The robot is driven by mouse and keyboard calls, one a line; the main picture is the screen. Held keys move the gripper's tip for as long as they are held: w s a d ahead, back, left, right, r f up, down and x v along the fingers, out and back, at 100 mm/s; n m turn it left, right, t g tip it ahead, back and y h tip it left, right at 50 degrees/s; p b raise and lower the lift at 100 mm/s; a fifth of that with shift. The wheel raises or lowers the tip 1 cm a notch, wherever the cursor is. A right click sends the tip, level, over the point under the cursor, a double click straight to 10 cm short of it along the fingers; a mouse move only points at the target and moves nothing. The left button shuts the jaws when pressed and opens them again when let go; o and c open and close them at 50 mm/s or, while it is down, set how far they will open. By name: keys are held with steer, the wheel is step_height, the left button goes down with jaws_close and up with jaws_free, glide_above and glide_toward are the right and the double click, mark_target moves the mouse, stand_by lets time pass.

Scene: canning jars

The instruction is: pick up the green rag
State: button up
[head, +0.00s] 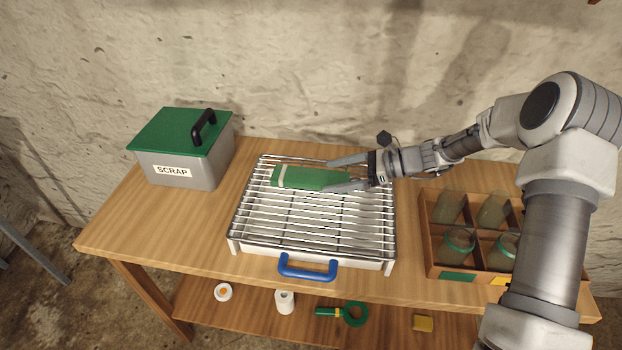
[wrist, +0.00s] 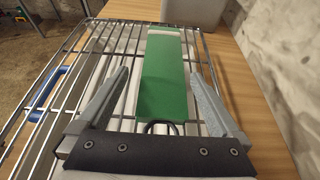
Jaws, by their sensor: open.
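The green rag (head: 300,178) lies flat and folded on the wire rack (head: 290,222), with a pale stripe near its left end. In the wrist view the rag (wrist: 163,82) runs lengthwise away from me, with a dark loop at its near end. My gripper (head: 327,176) reaches in from the right, low over the rack. Its jaws are open, with one finger along each long side of the rag's near part. In the wrist view the gripper (wrist: 159,74) shows gaps between both fingers and the rag. I cannot tell the exact fingertip height.
A grey scrap bin (head: 180,170) with a green lid stands at the left. A wooden crate (head: 428,235) with several jars stands at the right. The rack's blue handle (head: 307,270) faces the front edge. Small items, including a green-handled tool (head: 355,314), lie on the lower shelf.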

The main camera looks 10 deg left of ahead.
mark_target(315, 175)
steer(key=x, duration=0.5)
steer(key=shift+w+a+r, duration=0.1)
steer(key=shift+w+r, duration=0.1)
steer(key=shift+w, duration=0.05)
steer(key=c, duration=1.3)
steer(key=shift+r, duration=0.15)
